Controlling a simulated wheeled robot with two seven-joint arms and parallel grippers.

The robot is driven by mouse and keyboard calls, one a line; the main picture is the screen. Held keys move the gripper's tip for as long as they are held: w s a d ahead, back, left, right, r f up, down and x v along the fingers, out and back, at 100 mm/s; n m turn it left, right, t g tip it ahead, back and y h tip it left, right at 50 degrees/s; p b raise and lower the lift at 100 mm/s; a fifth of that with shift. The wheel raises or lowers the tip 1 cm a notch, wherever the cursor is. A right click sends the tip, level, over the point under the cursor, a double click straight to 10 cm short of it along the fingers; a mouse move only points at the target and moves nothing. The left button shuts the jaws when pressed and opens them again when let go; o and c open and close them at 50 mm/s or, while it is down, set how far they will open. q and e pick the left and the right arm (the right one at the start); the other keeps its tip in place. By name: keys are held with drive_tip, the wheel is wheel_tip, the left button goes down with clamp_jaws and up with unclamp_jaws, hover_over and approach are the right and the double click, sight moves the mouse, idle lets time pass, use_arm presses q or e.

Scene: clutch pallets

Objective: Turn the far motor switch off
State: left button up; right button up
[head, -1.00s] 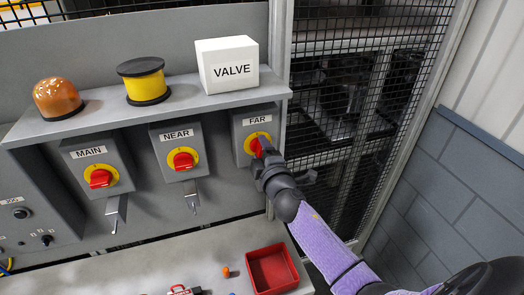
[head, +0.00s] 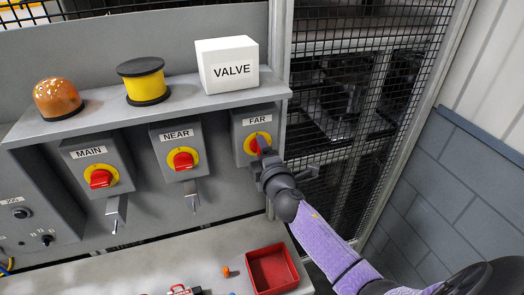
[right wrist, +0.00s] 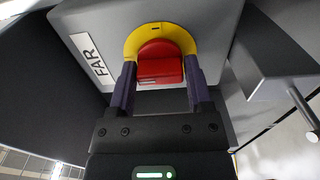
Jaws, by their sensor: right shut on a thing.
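The far motor switch is a grey box with a FAR label (head: 257,121), a yellow ring (right wrist: 137,38) and a red knob (right wrist: 160,65). It is at the right end of the switch row in the head view. My right gripper (head: 261,144) is at the knob, its fingers on both sides of it in the right wrist view, shut on it. The fingers hide part of the knob in the head view. The label looks turned on its side in the wrist view. My left gripper is not in view.
The NEAR switch (head: 183,160) and MAIN switch (head: 100,178) are to the left. A VALVE box (head: 230,70), a yellow-black spool-shaped thing (head: 143,80) and an orange lamp (head: 57,98) are on the shelf above. A red tray (head: 272,270) is below. Mesh fencing (head: 345,110) is at the right.

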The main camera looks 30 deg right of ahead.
drive_tip(key=o, duration=1.2)
drive_tip(key=v, duration=1)
drive_tip(key=shift+d, duration=0.1)
